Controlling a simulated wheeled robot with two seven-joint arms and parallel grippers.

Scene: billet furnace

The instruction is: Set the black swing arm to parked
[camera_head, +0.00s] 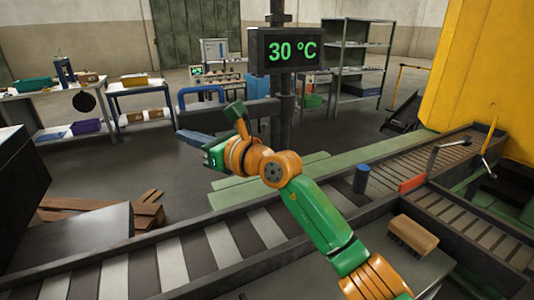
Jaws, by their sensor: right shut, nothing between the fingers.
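The black swing arm (258,111) is a thick dark bar. It reaches left from the dark post (281,125) below the temperature display. A blue loop handle (199,91) rises above its left end. My right arm comes in from the lower right and partly covers the bar. My right gripper (211,153) is shut and empty. In the picture it is just below the left part of the bar; I cannot tell whether it touches it. My left gripper is not in view.
A display (286,50) reads 30 °C. A yellow furnace housing (485,80) stands right. Work tables (140,88) and open floor lie behind.

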